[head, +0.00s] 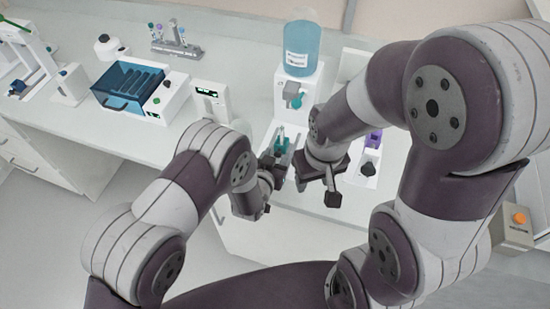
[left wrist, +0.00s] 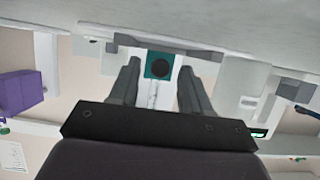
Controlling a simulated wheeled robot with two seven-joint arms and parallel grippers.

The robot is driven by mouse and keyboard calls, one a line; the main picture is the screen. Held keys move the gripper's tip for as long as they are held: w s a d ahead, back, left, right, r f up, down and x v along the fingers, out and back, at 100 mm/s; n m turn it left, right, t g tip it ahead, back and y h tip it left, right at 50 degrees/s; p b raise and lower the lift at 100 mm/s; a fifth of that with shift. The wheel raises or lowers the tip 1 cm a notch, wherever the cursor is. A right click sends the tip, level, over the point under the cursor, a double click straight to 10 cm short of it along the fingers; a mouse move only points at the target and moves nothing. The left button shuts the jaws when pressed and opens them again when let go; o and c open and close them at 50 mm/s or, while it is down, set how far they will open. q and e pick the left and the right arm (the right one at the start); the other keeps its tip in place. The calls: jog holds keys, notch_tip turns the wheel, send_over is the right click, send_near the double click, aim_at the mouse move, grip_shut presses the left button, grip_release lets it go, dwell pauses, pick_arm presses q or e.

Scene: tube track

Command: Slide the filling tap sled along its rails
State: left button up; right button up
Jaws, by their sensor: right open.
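The sled shows as a teal block with a dark round knob (left wrist: 158,66) in the left wrist view. It is teal in the head view too (head: 282,146), low in front of the white filling stand (head: 296,100) with its grey tap (head: 292,96) and blue bottle (head: 301,48). My left gripper (head: 277,163) is at the front of the sled. In the left wrist view its fingers (left wrist: 158,78) are open, one each side of the knob, with gaps visible. The rails are mostly hidden by my grippers. My right gripper (head: 317,188) is open and empty, right of the left one.
A white device with a purple part (head: 374,136) stands right of the stand. A white unit with a green display (head: 210,100) and a blue-lidded box (head: 132,88) stand to the left. A tube rack (head: 176,44) is at the back. Both arms are close together.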

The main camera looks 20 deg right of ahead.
pick_arm(q)
jog(key=shift+s, duration=0.1)
jog(key=b+v, duration=0.2)
jog(key=v, duration=1)
jog(key=shift+s+a, duration=0.2)
jog(key=shift+r, duration=0.1)
